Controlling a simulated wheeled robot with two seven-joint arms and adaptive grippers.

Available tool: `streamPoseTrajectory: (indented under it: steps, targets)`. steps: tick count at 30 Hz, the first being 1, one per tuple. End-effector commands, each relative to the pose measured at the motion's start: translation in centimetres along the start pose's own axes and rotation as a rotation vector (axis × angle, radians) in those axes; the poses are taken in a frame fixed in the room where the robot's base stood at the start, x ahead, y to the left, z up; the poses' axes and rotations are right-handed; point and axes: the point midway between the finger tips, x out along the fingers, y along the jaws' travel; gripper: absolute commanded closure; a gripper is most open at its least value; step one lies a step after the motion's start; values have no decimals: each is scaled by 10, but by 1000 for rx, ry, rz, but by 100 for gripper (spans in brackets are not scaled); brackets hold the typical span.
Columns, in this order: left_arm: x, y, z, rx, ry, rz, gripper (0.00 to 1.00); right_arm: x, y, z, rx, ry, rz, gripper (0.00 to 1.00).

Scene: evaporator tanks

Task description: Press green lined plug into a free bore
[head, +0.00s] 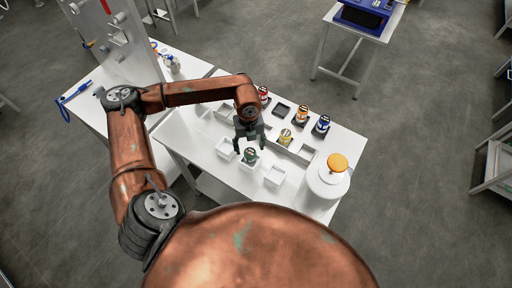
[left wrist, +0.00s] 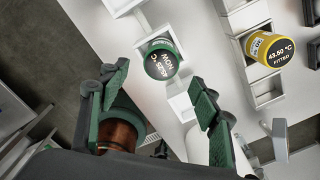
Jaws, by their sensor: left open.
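The green lined plug (head: 250,156) stands in a white square holder on the near side of the white table. In the left wrist view, the green plug (left wrist: 161,60) shows a dark round face with white writing. My left gripper (head: 249,144) is open above and around the plug's far side. In the left wrist view its two fingers are spread, with the plug beyond the tips and nothing between them. Empty white square holders (head: 225,148) (head: 274,176) stand on both sides of the plug. My right gripper is not in view.
A yellow plug (head: 285,136), marked fitted in the left wrist view (left wrist: 266,48), sits in the middle row. Red (head: 263,94), orange (head: 302,113) and blue (head: 321,125) plugs stand at the back, near an empty dark square (head: 281,110).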

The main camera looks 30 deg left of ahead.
Motion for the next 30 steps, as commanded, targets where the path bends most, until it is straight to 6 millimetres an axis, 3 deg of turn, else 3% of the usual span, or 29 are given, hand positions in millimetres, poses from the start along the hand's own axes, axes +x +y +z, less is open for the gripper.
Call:
streamPoseTrajectory:
  steps: [5, 14, 21, 25, 30]
  targets:
    - [12, 2, 1, -4, -1, 8, 43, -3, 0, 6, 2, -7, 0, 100]
    - [45, 2, 2, -2, 0, 7, 43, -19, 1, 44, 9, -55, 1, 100]
    - [75, 2, 3, -2, -2, 5, 43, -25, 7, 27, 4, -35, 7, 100]
    - [78, 2, 3, -2, -3, 4, 43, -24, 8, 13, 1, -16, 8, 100]
    - [78, 2, 3, -2, -2, 4, 45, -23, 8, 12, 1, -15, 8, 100]
